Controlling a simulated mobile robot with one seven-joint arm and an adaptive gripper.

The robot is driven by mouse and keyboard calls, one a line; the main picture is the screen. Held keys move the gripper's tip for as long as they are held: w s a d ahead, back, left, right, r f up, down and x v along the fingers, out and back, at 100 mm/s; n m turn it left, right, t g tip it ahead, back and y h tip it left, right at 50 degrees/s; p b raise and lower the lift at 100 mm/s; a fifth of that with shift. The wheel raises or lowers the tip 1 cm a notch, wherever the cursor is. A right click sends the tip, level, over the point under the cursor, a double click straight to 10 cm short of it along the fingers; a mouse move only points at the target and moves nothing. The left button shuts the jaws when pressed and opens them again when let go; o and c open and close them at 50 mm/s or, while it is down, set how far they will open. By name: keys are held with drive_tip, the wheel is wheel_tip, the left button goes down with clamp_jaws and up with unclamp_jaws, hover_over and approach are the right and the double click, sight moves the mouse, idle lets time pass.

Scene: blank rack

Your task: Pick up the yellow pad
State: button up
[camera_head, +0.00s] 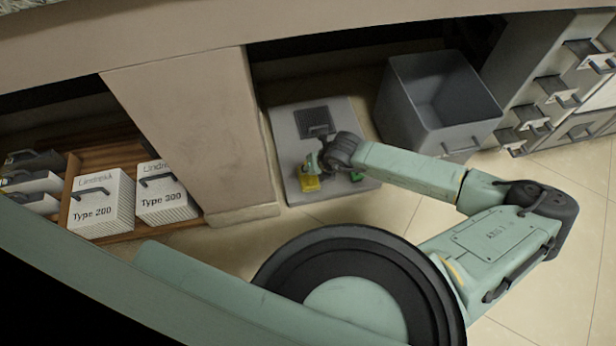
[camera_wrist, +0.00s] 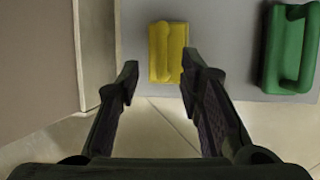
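The yellow pad (camera_head: 310,184) lies near the front left of a grey board on the floor. In the wrist view the yellow pad (camera_wrist: 168,52) has a raised handle along one side and lies ahead of the fingers, between their lines. My gripper (camera_wrist: 158,80) is open and empty, with its two fingertips apart and nothing between them. In the head view my gripper (camera_head: 314,164) is over the board beside the yellow pad, and its fingers are partly hidden by the wrist.
A green pad (camera_wrist: 291,48) with a handle lies right of the yellow one on the grey board (camera_wrist: 225,30). A beige panel (camera_wrist: 35,60) stands close on the left. A grey bin (camera_head: 440,105) stands right of the board. Boxes (camera_head: 103,205) sit on a wooden shelf at left.

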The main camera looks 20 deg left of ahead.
drive_tip(key=b+x, duration=0.1)
drive_tip(key=x, duration=0.3)
drive_tip(key=shift+w+a+f, duration=0.1)
drive_tip(key=shift+w+f, duration=0.05)
drive_tip(key=shift+f, duration=0.2)
clamp_jaws()
idle(0.4)
